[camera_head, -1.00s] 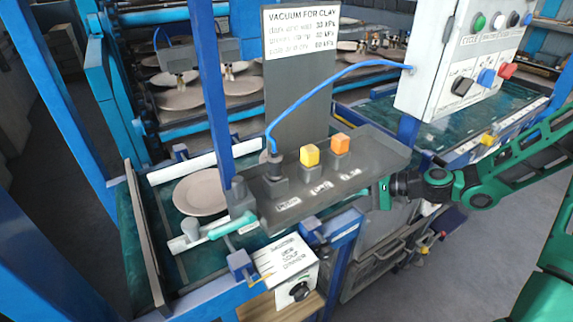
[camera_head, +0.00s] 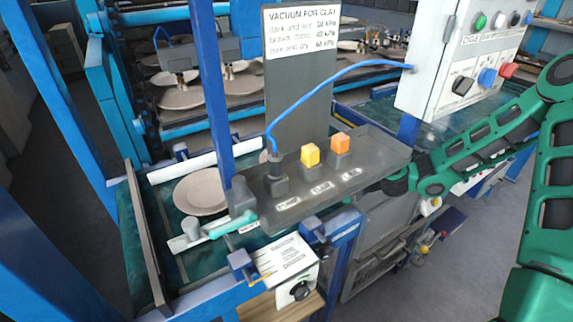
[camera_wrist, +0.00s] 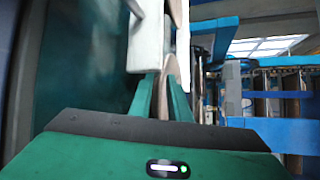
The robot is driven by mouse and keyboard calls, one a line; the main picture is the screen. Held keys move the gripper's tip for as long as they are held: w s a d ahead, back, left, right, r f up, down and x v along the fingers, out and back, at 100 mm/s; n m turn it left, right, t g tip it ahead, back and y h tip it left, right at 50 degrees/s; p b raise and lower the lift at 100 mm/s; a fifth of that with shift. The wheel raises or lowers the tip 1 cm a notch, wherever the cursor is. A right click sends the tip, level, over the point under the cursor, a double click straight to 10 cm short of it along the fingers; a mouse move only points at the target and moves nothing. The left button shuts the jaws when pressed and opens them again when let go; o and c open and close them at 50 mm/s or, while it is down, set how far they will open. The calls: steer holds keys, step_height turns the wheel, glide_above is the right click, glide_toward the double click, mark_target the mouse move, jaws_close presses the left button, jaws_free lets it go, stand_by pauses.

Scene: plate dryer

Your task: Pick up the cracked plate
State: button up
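A round beige plate (camera_head: 202,192) lies flat on the green belt at the left in the head view. No crack can be made out at this size, so I cannot tell whether it is the cracked plate. In the head view my gripper is hidden behind the grey shelf. In the wrist view my gripper (camera_wrist: 162,92) shows two green fingers with a gap between them. A thin beige edge (camera_wrist: 171,72), which looks like a plate seen edge-on, stands in line with the gap. I cannot tell whether it is between the fingers or beyond them.
The grey shelf (camera_head: 385,158) with a blue hose (camera_head: 335,80) and yellow and orange knobs stands right of the plate. More plates (camera_head: 180,97) sit under suction cups at the back. A white control box (camera_head: 460,55) is at right.

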steer(key=shift+c, duration=0.2)
jaws_close()
steer(key=shift+r, duration=0.1)
